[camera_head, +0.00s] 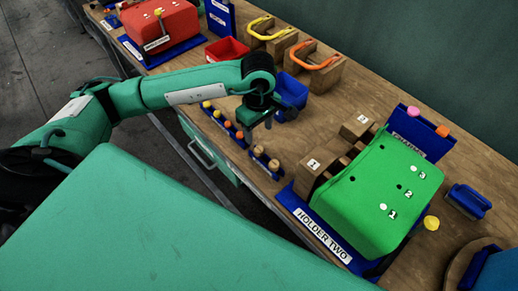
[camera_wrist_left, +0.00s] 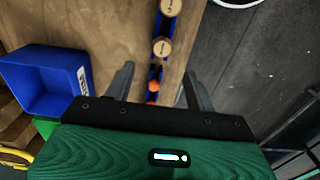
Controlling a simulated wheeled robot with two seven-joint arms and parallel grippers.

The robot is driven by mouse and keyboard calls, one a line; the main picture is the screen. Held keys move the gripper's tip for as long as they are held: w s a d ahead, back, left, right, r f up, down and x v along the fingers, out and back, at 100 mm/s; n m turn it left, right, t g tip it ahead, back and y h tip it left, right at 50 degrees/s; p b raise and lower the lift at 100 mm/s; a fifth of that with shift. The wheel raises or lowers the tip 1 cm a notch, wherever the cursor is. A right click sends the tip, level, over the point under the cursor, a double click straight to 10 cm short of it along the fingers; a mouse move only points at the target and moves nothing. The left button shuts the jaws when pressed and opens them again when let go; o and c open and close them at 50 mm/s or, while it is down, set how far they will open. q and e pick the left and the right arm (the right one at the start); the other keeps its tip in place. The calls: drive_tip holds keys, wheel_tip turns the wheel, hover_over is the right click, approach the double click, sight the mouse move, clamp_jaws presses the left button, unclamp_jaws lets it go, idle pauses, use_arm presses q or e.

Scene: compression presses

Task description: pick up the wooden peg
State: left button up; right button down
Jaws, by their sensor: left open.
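Two wooden pegs stand in a blue strip along the front of the table: one (camera_head: 258,150) and, nearer the green block, another (camera_head: 274,165). In the left wrist view, one wooden peg (camera_wrist_left: 162,47) stands just beyond the fingertips and the other (camera_wrist_left: 171,8) is at the top edge. My left gripper (camera_head: 254,127) is open and empty, pointing down over the row of pegs. In the left wrist view its fingers (camera_wrist_left: 160,72) lie on either side of the blue strip, with an orange peg (camera_wrist_left: 153,86) showing between them. My right gripper is not in view.
Several yellow and orange pegs (camera_head: 217,114) continue the row to the left. A blue bin (camera_head: 291,90) stands right behind the gripper; it also shows in the wrist view (camera_wrist_left: 45,80). A green block (camera_head: 375,195) with a wooden holder marked 1 (camera_head: 315,165) stands to the right.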

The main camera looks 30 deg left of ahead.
sight(259, 149)
use_arm(q)
wheel_tip(259, 149, down, 3)
drive_tip(key=shift+f+p, duration=0.1)
drive_tip(key=shift+p, duration=0.2)
drive_tip(key=shift+s+f+p, duration=0.1)
drive_tip(key=shift+f+p, duration=0.3)
drive_tip(key=shift+p, duration=0.1)
wheel_tip(259, 149, down, 4)
drive_tip(key=shift+s+d+f+p, duration=0.1)
drive_tip(key=shift+d+f+p, duration=0.1)
drive_tip(key=shift+p, duration=0.8)
drive_tip(key=c, duration=1)
